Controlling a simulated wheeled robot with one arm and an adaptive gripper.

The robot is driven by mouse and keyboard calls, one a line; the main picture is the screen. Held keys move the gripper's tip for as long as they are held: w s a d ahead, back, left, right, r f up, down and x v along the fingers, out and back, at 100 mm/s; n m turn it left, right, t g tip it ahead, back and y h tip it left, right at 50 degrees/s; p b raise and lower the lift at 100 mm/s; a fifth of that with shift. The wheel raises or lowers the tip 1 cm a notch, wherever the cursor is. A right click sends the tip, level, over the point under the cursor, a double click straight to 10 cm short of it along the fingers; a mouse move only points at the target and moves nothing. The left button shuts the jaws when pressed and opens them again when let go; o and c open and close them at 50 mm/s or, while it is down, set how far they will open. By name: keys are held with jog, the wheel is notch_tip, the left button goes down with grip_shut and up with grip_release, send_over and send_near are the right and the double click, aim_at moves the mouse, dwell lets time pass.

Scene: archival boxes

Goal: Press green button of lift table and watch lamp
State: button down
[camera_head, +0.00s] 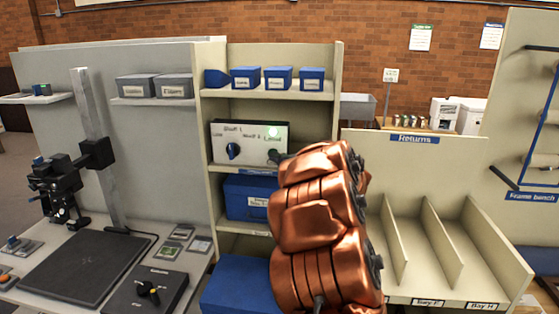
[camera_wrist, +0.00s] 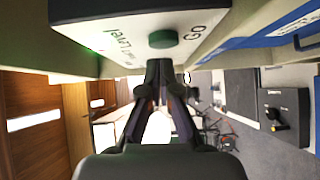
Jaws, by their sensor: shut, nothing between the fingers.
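A control box with a pale front panel (camera_head: 250,138) stands on a shelf of the middle rack, with a blue knob (camera_head: 232,151) at its left. In the head view the gripper tip (camera_head: 279,157) is at the panel's lower right.
Blue boxes (camera_head: 278,77) stand on the shelf above, and a larger blue box (camera_head: 247,197) below. The rack's side wall (camera_head: 334,95) rises close to the panel's right. Empty slots under the Returns sign (camera_head: 414,138) lie right. A bench with a black mat (camera_head: 85,268) is left.

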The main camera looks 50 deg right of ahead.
jog(key=s+a+b, duration=0.2)
jog(key=s, duration=0.8)
jog(key=shift+s+r+b, duration=0.2)
jog(key=shift+s+b, duration=0.15)
jog(key=shift+b, duration=0.05)
jog(key=shift+a, duration=0.1)
jog(key=shift+w, duration=0.1)
